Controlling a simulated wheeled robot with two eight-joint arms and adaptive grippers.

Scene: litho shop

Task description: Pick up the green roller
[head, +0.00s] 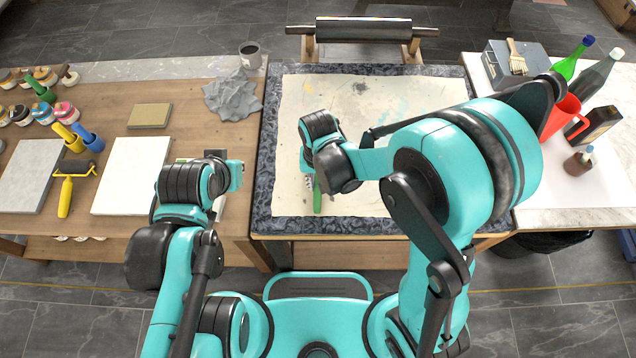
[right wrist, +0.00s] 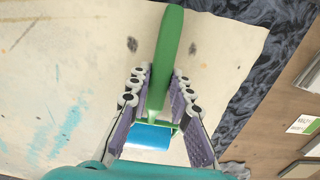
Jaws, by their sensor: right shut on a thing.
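My right gripper (right wrist: 160,88) is shut on the green roller, with its fingers on either side of the green handle (right wrist: 168,45). In the right wrist view the handle points away from the wrist, and a blue part (right wrist: 150,136) shows at the near end of the green frame. In the head view the green handle (head: 317,198) shows just below my right gripper (head: 308,176), over the cream sheet; the rest is hidden by my arm. I cannot tell whether it touches the sheet. My left gripper (head: 237,174) is over the left table's right side, its fingers unclear.
Several rollers with yellow, blue and green handles (head: 41,88) are on the left table. Bottles (head: 573,58) and a red jug (head: 563,117) stand at right.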

